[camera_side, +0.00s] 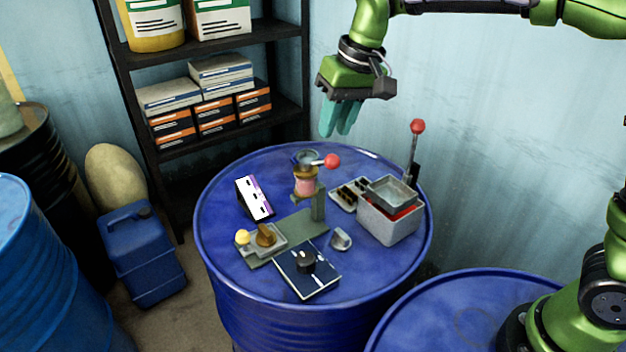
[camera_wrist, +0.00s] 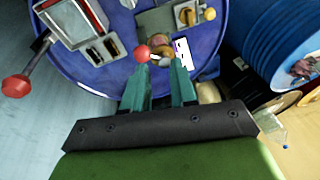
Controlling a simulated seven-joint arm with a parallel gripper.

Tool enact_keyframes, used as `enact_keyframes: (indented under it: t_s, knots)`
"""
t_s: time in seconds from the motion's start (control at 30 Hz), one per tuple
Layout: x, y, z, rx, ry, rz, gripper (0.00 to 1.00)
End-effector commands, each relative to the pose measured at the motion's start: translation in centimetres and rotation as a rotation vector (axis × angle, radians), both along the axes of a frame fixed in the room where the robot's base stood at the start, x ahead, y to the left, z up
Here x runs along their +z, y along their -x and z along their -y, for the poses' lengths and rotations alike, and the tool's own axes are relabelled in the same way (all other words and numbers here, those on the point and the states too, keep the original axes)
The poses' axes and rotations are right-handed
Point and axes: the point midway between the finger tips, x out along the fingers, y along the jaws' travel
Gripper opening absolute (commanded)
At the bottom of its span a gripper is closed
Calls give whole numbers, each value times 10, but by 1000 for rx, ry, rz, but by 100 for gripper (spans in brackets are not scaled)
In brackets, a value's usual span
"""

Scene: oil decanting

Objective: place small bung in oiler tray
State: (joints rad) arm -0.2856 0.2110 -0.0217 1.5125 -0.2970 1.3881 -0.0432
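My gripper (camera_side: 341,120) hangs empty above the back of the blue drum, its teal fingers pointing down. The wrist view shows a gap between the fingertips (camera_wrist: 161,66). A small shallow tray (camera_side: 347,206) with dark slots or pieces lies on the drum top, left of a grey box; it also shows in the wrist view (camera_wrist: 88,56). A small grey metal piece (camera_side: 341,239) lies apart on the drum top, in front of that tray. I cannot tell for certain which piece is the small bung or which holder is the oiler tray.
The blue drum top (camera_side: 222,215) also bears a red-knobbed stand (camera_side: 305,184), a white-and-purple card (camera_side: 254,198), a brass-knobbed fixture (camera_side: 266,236) and a dark blue plate (camera_side: 307,272). The grey box (camera_side: 390,224) has an upright red-knobbed lever (camera_side: 415,150). Shelves (camera_side: 215,141) stand behind.

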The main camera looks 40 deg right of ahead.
Motion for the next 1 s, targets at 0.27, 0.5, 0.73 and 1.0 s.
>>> enact_keyframes:
  t_s: [0.27,0.5,0.73,1.0]
  knots:
    - [19,107,69,-120,-88,193,27]
    - [-9,175,96,-213,-124,330,27]
    - [-25,195,103,-247,-131,374,27]
    - [-26,195,103,-247,-131,373,27]
